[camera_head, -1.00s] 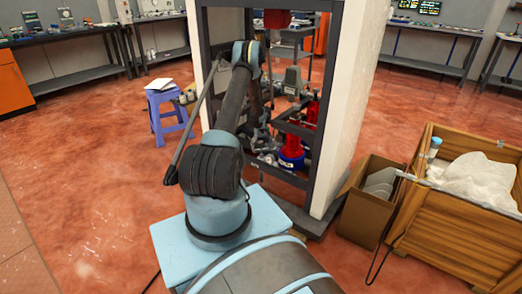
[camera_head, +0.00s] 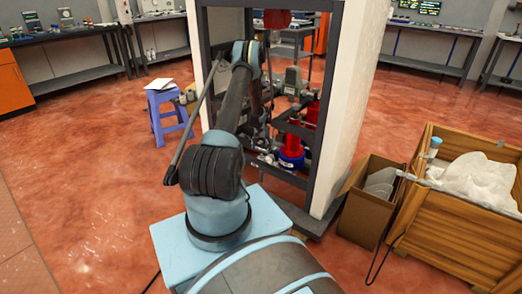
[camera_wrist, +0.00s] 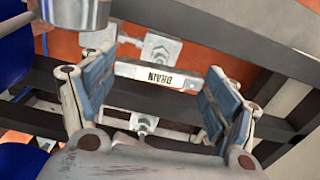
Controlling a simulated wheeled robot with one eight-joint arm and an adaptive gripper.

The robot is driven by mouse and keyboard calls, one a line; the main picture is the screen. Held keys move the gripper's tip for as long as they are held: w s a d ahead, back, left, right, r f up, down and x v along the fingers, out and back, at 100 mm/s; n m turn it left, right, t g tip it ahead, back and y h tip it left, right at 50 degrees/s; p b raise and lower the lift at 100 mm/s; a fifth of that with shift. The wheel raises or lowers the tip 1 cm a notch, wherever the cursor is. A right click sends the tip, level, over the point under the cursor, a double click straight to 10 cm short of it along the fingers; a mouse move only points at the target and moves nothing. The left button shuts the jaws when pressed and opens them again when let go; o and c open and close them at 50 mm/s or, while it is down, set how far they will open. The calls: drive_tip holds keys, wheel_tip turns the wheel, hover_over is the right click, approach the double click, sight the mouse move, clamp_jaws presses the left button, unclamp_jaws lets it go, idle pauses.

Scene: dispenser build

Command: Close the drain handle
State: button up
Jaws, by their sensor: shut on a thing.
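The drain handle (camera_wrist: 157,76) is a light grey bar with a "DRAIN" label, upside down in the wrist view. It lies crosswise between the two blue-padded fingers of my gripper (camera_wrist: 160,88). The gripper is shut on the handle, with one finger at each end of it. Silver valve fittings (camera_wrist: 160,48) show above and below the handle. In the head view my arm reaches into the dark metal frame (camera_head: 325,110); the handle cannot be made out there.
Dark frame bars (camera_wrist: 270,65) pass close around my gripper. Red and blue parts (camera_head: 292,150) stand inside the frame. A cardboard box (camera_head: 365,215) and a wooden crate (camera_head: 450,225) stand at the right, a purple stool (camera_head: 168,110) at the left.

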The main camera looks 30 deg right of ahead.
drive_tip(key=shift+m, duration=0.5)
drive_tip(key=o, duration=1.1)
drive_tip(key=shift+c, duration=0.2)
wheel_tip(320, 180, up, 12)
idle(0.5)
